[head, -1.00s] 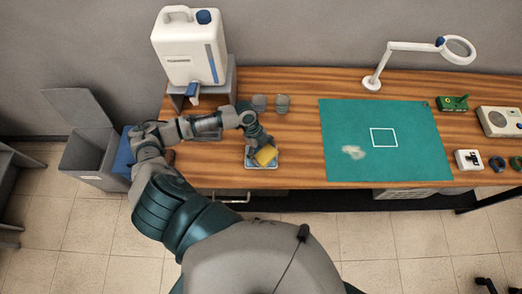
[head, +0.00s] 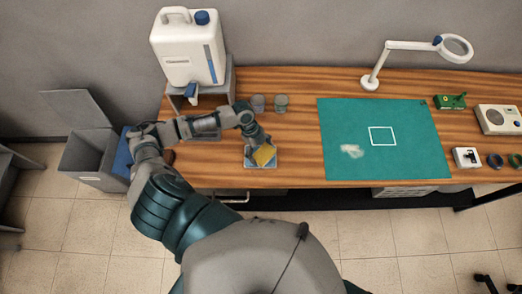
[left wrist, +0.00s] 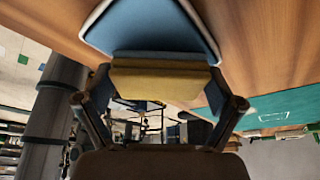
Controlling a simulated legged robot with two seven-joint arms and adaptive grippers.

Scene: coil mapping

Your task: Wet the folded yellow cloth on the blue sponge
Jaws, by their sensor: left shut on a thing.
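My left gripper (head: 262,146) is shut on the folded yellow cloth (head: 264,155). In the left wrist view the cloth (left wrist: 160,82) spans between the two fingers. The blue sponge (head: 251,162) lies in a shallow pale tray on the wooden table, directly below the cloth. In the left wrist view the blue surface (left wrist: 155,32) is right up against the cloth's edge, and the cloth appears to touch it. The cloth hides part of the sponge in the head view. My right gripper is not in view.
A green mat (head: 400,115) with a white square and a pale smear lies to the right. A white canister (head: 185,50) stands on a grey stand at the back left. Two small jars (head: 281,103) stand behind the gripper. A lamp (head: 390,62) stands behind the mat.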

